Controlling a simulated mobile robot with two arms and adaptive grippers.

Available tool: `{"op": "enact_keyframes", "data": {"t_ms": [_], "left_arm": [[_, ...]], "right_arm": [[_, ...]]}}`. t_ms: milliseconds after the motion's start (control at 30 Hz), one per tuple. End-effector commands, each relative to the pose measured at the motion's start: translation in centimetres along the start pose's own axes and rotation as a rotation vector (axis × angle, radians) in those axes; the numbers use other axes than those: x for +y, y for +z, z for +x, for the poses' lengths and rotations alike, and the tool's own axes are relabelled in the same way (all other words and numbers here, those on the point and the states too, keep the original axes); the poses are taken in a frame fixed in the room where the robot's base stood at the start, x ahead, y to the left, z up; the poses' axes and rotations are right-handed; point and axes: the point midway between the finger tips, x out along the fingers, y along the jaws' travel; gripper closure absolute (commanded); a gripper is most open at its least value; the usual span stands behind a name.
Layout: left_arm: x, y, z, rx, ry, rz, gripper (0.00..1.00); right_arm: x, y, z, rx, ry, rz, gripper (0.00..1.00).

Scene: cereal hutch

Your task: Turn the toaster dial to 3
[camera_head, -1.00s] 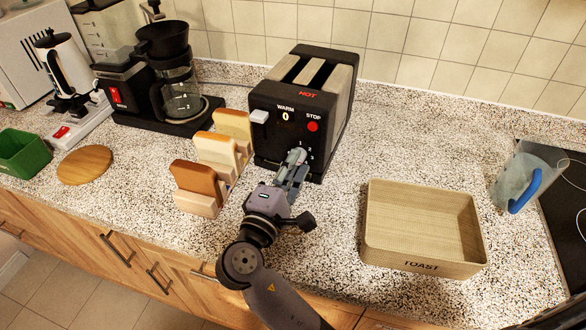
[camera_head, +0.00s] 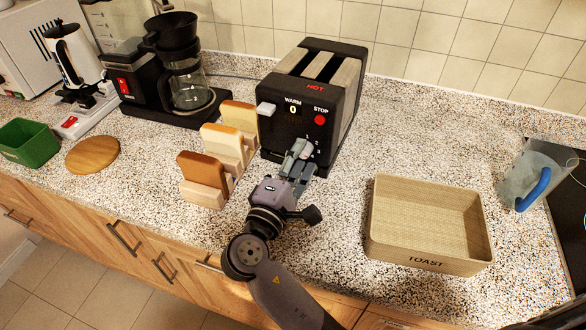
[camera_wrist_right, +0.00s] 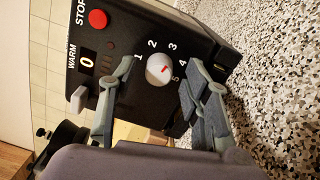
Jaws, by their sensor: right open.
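The black toaster (camera_head: 318,95) stands on the counter, its front facing me. Its white round dial (camera_wrist_right: 158,69) shows in the right wrist view, with numbers 1 to 5 around it. A short red mark on the dial lies toward the 4 and 5 side; I cannot tell the exact number. My right gripper (camera_head: 297,161) is open in front of the dial. In the wrist view its fingers (camera_wrist_right: 157,80) lie on either side of the dial, with gaps visible; contact is not apparent. In the head view the gripper mostly hides the dial. My left gripper is out of view.
A bread rack (camera_head: 218,160) with several slices stands left of the toaster, close to my right gripper. A wooden TOAST tray (camera_head: 380,238) lies to the right. A coffee maker (camera_head: 180,75) stands at the back left. Counter between toaster and tray is clear.

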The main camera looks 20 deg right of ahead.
Motion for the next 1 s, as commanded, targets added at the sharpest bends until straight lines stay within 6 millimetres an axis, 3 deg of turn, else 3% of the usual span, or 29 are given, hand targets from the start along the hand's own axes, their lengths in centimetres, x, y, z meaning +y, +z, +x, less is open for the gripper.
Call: {"op": "enact_keyframes", "data": {"t_ms": [267,600,1000], "left_arm": [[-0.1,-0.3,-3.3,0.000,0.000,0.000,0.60],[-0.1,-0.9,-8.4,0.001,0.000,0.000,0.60],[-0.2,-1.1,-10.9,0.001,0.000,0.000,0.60]], "right_arm": [[0.8,0.2,0.1,0.009,0.004,-0.209,0.56],[1.0,0.1,0.1,0.030,0.010,-0.739,0.56],[0.6,0.0,0.1,0.053,0.014,-1.329,0.56]]}}
